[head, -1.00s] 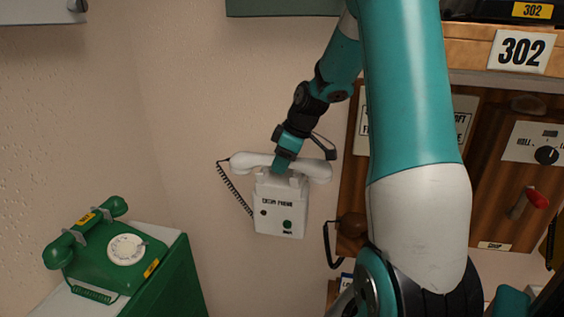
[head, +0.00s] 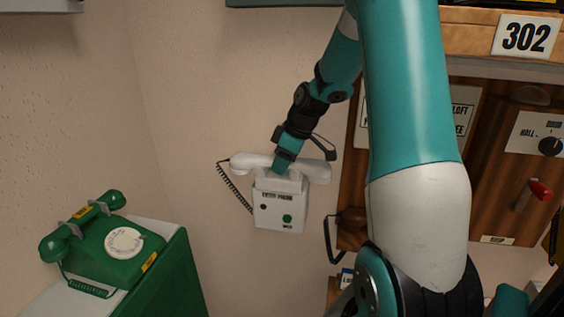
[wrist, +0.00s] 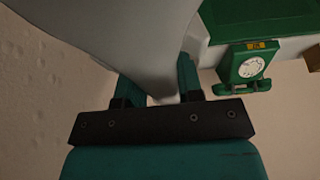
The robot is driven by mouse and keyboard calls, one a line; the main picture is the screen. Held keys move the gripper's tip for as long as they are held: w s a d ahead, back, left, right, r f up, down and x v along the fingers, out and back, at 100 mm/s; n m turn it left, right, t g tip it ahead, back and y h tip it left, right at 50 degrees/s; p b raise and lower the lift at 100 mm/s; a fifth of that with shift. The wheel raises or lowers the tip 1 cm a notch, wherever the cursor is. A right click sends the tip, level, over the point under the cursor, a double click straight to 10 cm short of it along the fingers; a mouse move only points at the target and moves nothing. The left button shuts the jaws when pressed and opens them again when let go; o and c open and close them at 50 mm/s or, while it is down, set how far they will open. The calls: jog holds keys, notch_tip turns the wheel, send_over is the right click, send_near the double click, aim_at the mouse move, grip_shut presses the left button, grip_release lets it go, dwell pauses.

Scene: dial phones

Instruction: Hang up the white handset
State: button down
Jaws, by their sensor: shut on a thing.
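The white handset (head: 318,172) lies roughly level across the top of the white wall phone (head: 280,208). My gripper (head: 284,164) is shut on the middle of its grip from above. In the wrist view the handset (wrist: 125,45) is a large pale shape between my two fingers (wrist: 160,88). A dark coiled cord hangs from its left end down to the phone's side. The handset is at the cradle prongs. Whether it rests on them or hovers just above, I cannot tell, as my fingers and the handset hide the contact.
A green dial phone (head: 105,242) stands on a green and white stand at the lower left. Bare wall lies left of the white phone.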

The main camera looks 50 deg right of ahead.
jog(key=c, duration=0.7)
grip_release()
jog(key=p+v, duration=0.7)
jog(key=v, duration=0.5)
jog(key=shift+p, duration=0.3)
